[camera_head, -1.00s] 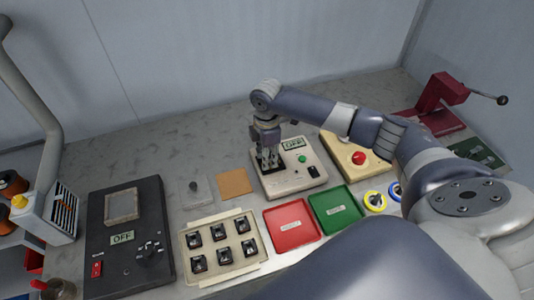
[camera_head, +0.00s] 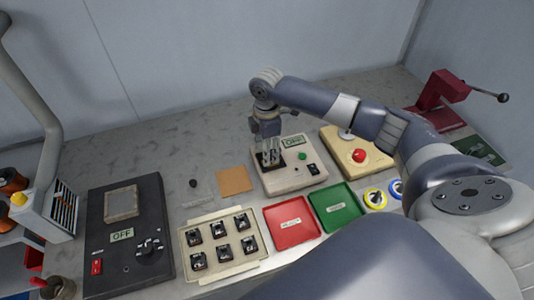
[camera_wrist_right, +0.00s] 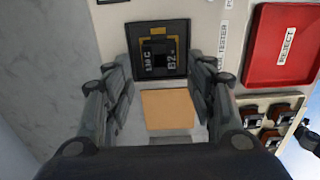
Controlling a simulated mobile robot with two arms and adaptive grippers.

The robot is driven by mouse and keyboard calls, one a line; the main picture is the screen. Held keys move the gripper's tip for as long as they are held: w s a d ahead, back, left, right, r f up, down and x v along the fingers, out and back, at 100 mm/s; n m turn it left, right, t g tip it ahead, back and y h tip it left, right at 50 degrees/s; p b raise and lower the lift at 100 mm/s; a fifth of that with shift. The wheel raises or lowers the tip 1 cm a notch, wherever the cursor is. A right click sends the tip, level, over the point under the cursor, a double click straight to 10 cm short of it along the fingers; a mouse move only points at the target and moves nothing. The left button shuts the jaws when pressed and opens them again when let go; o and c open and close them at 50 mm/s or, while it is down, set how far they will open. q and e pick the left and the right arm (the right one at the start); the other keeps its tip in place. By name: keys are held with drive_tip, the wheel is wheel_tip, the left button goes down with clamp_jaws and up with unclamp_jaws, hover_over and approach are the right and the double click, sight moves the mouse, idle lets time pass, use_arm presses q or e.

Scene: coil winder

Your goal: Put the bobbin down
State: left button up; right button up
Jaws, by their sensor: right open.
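My right gripper (camera_head: 270,158) is open above the tester (camera_head: 310,176), whose small display reads OFF. In the right wrist view its fingers (camera_wrist_right: 160,98) are spread wide with nothing between them. Beyond the fingertips is the tester's black square nest (camera_wrist_right: 137,67). A dark block with pale lettering, apparently the bobbin (camera_wrist_right: 159,50), sits in the nest, framed by a gold bracket. The fingers look apart from it. In the head view the gripper hides most of the nest. My left gripper is not in view.
A tray of several dark bobbins (camera_head: 183,241) stands front left of the tester. A red REJECT tray (camera_head: 283,213) and a green tray (camera_head: 350,195) lie in front. A tan square (camera_head: 234,180) lies to the left. A black OFF unit (camera_head: 96,210) stands further left.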

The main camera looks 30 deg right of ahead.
wheel_tip(320, 180, up, 10)
drive_tip(key=b, duration=0.1)
drive_tip(key=shift+f, duration=0.15)
idle(0.5)
